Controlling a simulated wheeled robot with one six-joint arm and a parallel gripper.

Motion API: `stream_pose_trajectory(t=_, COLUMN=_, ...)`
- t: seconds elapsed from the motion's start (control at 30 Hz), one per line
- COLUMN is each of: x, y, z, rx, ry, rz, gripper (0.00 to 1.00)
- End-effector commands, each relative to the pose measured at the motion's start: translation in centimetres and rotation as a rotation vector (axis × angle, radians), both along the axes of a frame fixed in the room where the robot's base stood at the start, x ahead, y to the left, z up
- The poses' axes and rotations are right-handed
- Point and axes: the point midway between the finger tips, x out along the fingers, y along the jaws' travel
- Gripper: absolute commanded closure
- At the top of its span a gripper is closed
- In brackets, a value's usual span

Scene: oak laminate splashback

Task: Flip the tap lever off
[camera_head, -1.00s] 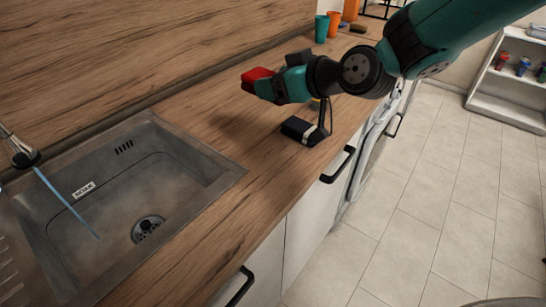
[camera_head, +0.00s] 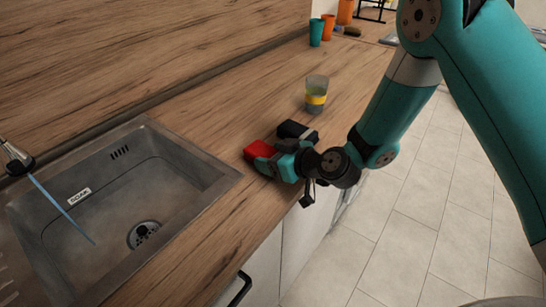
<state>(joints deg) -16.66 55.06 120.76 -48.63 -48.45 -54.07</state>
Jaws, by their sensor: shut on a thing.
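The tap spout (camera_head: 16,158) shows at the far left edge, and only its end is in view. A thin blue stream of water (camera_head: 60,205) runs from it down into the sink (camera_head: 215,178). The tap's lever is not in view. My gripper (camera_head: 268,160) is right of the sink, low over the counter. It is shut on a red block (camera_head: 258,149), which is at or just above the counter top; I cannot tell if it touches. My gripper is well away from the tap.
A clear cup with a yellow band (camera_head: 316,93) stands farther back. Teal (camera_head: 317,32) and orange (camera_head: 328,27) cups stand at the far end.

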Motion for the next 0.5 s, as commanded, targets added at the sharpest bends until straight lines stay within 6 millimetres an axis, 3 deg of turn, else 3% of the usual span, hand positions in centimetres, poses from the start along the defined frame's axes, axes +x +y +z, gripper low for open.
stream_pose_trajectory(t=0.43, x=0.01, y=0.00, z=-0.61, rx=0.000, ry=-0.001, rz=0.000, gripper=0.61)
stream_pose_trajectory(t=0.47, x=0.01, y=0.00, z=-0.50, rx=0.000, ry=0.000, rz=0.000, gripper=0.30)
stream_pose_trajectory(t=0.5, x=0.01, y=-0.01, z=-0.44, rx=0.000, ry=0.000, rz=0.000, gripper=0.21)
